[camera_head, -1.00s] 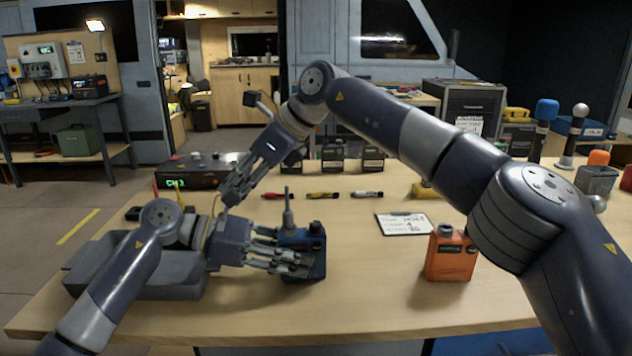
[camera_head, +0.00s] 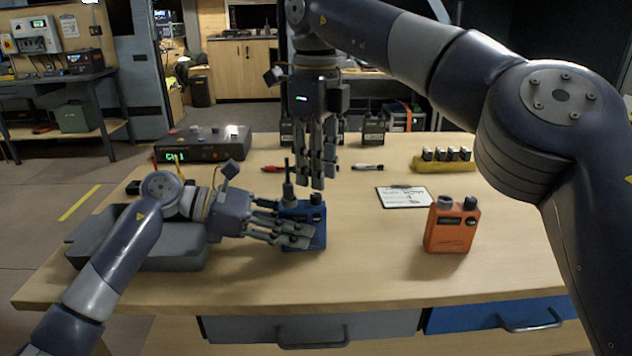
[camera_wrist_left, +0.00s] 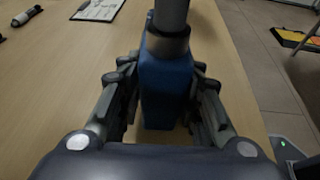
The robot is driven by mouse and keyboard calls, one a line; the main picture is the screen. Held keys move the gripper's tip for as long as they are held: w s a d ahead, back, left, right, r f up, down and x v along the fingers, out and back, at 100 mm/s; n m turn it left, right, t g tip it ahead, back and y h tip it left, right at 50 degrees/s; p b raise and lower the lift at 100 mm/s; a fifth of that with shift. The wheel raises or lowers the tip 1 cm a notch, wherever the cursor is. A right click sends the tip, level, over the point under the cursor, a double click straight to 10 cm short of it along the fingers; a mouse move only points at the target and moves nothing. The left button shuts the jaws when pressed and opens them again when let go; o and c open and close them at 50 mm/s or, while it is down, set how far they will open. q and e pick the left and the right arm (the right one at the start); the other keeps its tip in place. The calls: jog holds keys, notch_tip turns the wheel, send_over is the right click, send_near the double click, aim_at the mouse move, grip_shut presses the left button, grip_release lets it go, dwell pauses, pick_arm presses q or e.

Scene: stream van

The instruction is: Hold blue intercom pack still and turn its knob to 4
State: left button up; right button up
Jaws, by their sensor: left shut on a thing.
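The blue intercom pack (camera_head: 318,228) stands upright on the wooden table, with an antenna and a dark knob (camera_head: 316,198) on top. My left gripper (camera_head: 293,234) is shut on the pack from the left. In the left wrist view the blue pack (camera_wrist_left: 166,90) sits between both fingers, its antenna base nearest the top. My right gripper (camera_head: 322,180) points straight down just above the pack's top, by the knob and antenna. Its fingers look close together, but their opening is unclear. The knob's setting is too small to read.
An orange pack (camera_head: 450,228) stands to the right, with a clipboard (camera_head: 404,197) behind it. A grey tray (camera_head: 180,250) lies under my left arm. A dark console (camera_head: 200,143) and several markers lie farther back. The table front is clear.

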aim_at(316, 194)
jog(key=shift+f, duration=1.95)
jog(key=n, duration=1.2)
jog(key=shift+n, duration=0.4)
jog(key=c, duration=0.7)
